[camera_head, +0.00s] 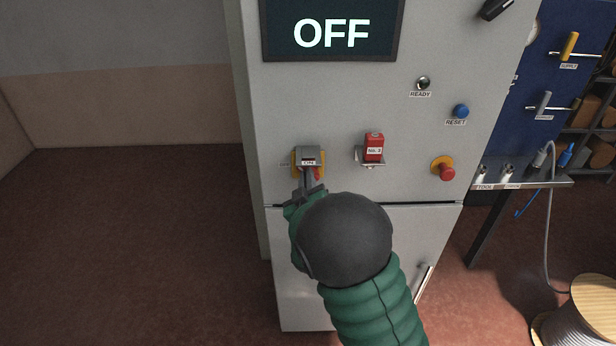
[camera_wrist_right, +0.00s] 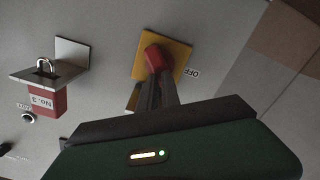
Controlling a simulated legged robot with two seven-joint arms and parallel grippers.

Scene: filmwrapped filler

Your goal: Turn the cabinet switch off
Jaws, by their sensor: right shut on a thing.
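The cabinet (camera_head: 420,120) is grey, and its dark screen (camera_head: 331,30) reads OFF. The switch has a yellow plate (camera_head: 296,165), which also shows in the right wrist view (camera_wrist_right: 180,49), and a red handle (camera_wrist_right: 153,57). An OFF label (camera_wrist_right: 190,73) is beside the plate. My right gripper (camera_head: 307,178) is at the switch, its dark fingers (camera_wrist_right: 154,86) shut on the red handle. The fingers hide part of the handle, so its exact angle is hard to tell. My left gripper is not in view.
A red padlock (camera_head: 374,147) marked No. 3 hangs on a bracket right of the switch. An emergency button (camera_head: 445,171), a blue reset button (camera_head: 461,110) and a ready lamp (camera_head: 423,83) are further right. A cable spool (camera_head: 580,315) stands at lower right. The floor at left is clear.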

